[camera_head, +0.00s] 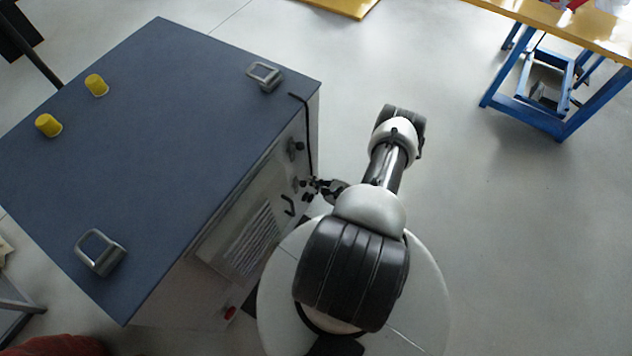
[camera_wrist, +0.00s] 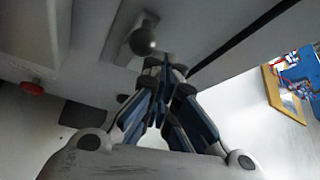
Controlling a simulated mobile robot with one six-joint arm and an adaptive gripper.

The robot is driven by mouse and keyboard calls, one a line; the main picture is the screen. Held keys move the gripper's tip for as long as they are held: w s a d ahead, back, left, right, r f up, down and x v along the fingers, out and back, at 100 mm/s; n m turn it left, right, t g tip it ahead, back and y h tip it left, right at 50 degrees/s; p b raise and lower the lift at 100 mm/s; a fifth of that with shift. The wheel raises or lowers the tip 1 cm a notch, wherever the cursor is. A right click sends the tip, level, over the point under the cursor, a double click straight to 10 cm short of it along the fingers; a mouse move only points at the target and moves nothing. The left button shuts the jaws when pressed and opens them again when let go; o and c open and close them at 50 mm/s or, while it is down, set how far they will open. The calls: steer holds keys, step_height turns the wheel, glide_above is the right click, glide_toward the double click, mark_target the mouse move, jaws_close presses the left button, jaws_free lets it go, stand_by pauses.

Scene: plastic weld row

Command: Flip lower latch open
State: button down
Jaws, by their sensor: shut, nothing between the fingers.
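The grey cabinet (camera_head: 150,150) has dark fittings on its front face. In the head view, one latch-like fitting (camera_head: 295,148) sits near the face's far end, and smaller dark parts show beside my gripper (camera_head: 314,184). In the wrist view, a latch (camera_wrist: 135,42) with a dark round knob is mounted on a pale plate. My gripper (camera_wrist: 166,66) is shut and empty, its fingertips close beside the knob. I cannot tell whether they touch it. I cannot tell for certain which latch is the lower one.
A dark curved handle (camera_head: 288,205) and a red button (camera_head: 230,312) are on the cabinet face. The button also shows in the wrist view (camera_wrist: 32,88). A dark bar (camera_head: 306,125) runs down the cabinet's far corner. A blue-legged table (camera_head: 560,125) stands far right, with clear floor between.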

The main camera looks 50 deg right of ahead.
steer(key=shift+a, duration=0.15)
stand_by(0.4)
steer(key=s, duration=0.9)
steer(key=shift+s+r, duration=0.15)
steer(key=shift+s, duration=0.15)
stand_by(0.5)
